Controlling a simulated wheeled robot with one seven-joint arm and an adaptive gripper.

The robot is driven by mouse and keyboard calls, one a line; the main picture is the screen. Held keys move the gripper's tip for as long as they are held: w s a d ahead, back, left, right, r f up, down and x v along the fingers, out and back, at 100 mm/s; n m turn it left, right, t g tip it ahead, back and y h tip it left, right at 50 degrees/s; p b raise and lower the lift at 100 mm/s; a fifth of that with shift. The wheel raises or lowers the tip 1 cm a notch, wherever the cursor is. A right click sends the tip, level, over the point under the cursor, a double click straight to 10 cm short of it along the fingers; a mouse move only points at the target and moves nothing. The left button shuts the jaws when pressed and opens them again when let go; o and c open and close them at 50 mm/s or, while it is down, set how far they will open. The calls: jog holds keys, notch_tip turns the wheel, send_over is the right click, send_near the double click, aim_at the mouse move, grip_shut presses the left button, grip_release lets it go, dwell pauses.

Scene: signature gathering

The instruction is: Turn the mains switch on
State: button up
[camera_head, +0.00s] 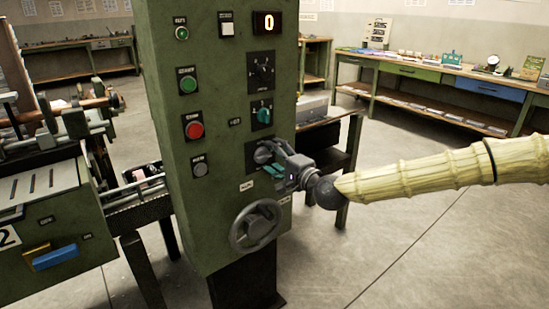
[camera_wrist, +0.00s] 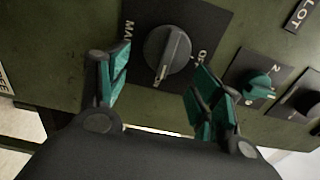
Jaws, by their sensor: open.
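In the head view the switch (camera_head: 264,152) sits low on the front of the green control cabinet (camera_head: 215,215). My gripper (camera_wrist: 160,80) has its green-padded fingers spread, one on each side of the knob's near edge. A gap shows between each finger and the knob. In the head view my gripper (camera_head: 275,163) is right at the switch and partly covers its plate.
Above the switch are a green selector (camera_head: 263,114) and a black dial (camera_head: 262,70). A red button (camera_head: 194,128) and a green button (camera_head: 188,82) are to the left. A handwheel (camera_head: 256,226) juts out below. Floor to the right is clear.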

jog(key=v, duration=1.2)
jog(key=s+a+f+n+g+h, duration=0.1)
jog(key=s+a+f+g, duration=0.3)
jog(key=f, duration=0.7)
jog(key=s+d+f+n+g+h, duration=0.1)
jog(key=s+f+n, duration=0.1)
jog(key=s+f, duration=0.65)
jog(key=s+a+f+n+g+h, duration=0.1)
jog(key=s+a+f+g, duration=0.2)
jog(key=f, duration=1)
jog(key=s+d+f+n+g+h, duration=0.2)
jog(key=s+d+f+g, duration=0.15)
jog(key=s+f, duration=0.6)
jog(key=s+d+f+n+g+h, duration=0.2)
jog(key=s+d+f+h, duration=0.15)
jog(key=s+d, duration=0.5)
jog(key=s+d+f+n+g+h, duration=0.1)
jog(key=s+d+f+n+h, duration=0.2)
jog(key=s+d, duration=0.55)
notch_tip(320, 180, up, 17)
jog(key=s+a+p, duration=0.1)
jog(key=p, duration=1.7)
jog(key=shift+y, duration=0.45)
